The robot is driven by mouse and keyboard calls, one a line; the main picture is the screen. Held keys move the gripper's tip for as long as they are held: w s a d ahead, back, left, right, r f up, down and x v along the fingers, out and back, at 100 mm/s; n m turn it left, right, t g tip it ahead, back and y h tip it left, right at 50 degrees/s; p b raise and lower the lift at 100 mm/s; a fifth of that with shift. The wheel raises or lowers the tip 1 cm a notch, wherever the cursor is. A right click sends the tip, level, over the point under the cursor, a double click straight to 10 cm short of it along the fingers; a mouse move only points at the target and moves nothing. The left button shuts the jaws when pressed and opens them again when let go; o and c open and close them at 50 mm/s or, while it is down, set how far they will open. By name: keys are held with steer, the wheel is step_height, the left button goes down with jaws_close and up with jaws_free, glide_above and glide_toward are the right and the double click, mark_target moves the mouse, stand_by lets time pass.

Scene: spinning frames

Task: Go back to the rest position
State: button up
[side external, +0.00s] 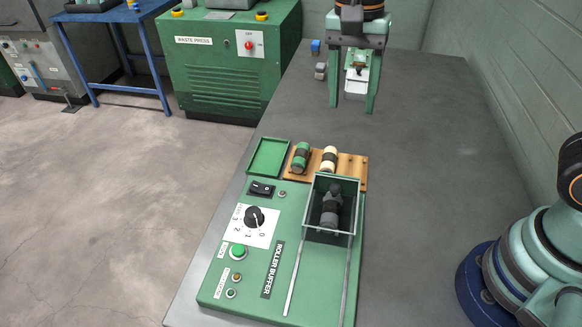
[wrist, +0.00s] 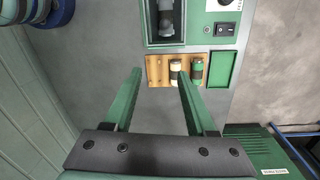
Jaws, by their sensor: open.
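My gripper (side external: 353,108) hangs over the far part of the grey workbench in the side external view, with its two green fingers apart and nothing between them. In the wrist view my gripper (wrist: 156,73) is also open, its fingers pointing toward the wooden rack (wrist: 155,72). That rack (side external: 361,173) holds a green roller (side external: 301,157) and a cream roller (side external: 328,158), both with dark bands. A dark roller-like piece (side external: 331,206) sits inside the clear-sided box of the green roller buffer machine (side external: 225,292). My gripper is well apart from the rack and machine.
An empty green tray (side external: 268,157) lies left of the rack. Small blue (side external: 315,46) and grey (side external: 320,71) objects lie near the bench's far left edge. A green waste press (side external: 230,70) stands beyond that edge.

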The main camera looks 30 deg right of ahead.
steer(key=s+d+r+n+t, duration=0.1)
steer(key=s+d+n+t, duration=0.4)
steer(key=d+n, duration=0.5)
steer(key=shift+d+n+t, duration=0.4)
steer(key=shift+d+t, duration=0.3)
steer(key=shift+d, duration=0.45)
steer(key=shift+s+r, duration=0.1)
steer(key=shift+r, duration=0.05)
